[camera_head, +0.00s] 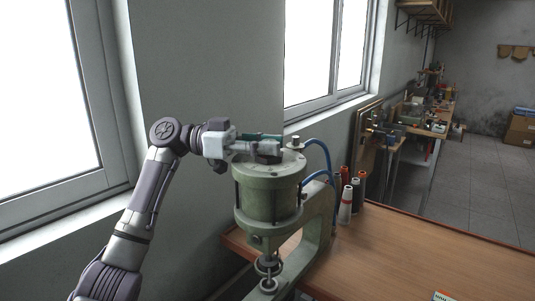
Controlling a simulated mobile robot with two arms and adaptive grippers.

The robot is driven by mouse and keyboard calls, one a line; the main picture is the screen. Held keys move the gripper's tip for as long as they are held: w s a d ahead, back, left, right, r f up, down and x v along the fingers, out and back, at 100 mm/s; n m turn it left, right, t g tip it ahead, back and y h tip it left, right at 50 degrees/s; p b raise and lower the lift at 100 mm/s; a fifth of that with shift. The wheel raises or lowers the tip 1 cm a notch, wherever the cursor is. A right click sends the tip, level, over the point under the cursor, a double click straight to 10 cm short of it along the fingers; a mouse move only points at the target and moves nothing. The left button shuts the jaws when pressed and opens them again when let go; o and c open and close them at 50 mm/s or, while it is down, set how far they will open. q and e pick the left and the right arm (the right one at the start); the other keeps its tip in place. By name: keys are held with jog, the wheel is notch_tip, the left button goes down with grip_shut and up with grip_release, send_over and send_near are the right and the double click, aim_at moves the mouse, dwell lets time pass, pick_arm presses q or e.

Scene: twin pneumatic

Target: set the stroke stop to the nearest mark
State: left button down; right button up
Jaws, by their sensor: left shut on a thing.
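A green pneumatic press (270,202) with a cylindrical head stands at the left end of a wooden bench. My left gripper (268,149) comes in from the left and is at the top of the press head, shut on a small part there. That part is mostly hidden by the fingers, so I cannot make out the stroke stop or its marks. A small knob-like fitting (296,142) stands at the right of the press top, beside the gripper. My right gripper is not in view.
The wooden bench top (400,255) is mostly clear to the right. Several thread spools or bottles (346,205) stand behind the press. A blue hose (328,160) curves off the press top. The wall and windows are close behind my left arm.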

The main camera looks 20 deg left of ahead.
aim_at(269, 140)
pick_arm(q)
jog(key=m+g+p, duration=0.1)
jog(key=m+g, duration=0.2)
jog(key=g, duration=0.2)
jog(key=shift+w+r, duration=0.1)
jog(key=shift+d+m+g+y+p, duration=0.1)
jog(key=shift+m+g+y+p, duration=0.3)
jog(key=shift+m+g, duration=0.85)
jog(key=shift+f+g, duration=0.35)
jog(key=shift+g, duration=0.2)
jog(key=c, duration=0.9)
grip_release()
jog(key=shift+r, duration=0.1)
jog(key=shift+o, duration=0.2)
jog(key=shift+r, duration=0.15)
notch_tip(269, 140, up, 10)
jog(key=shift+f, duration=0.15)
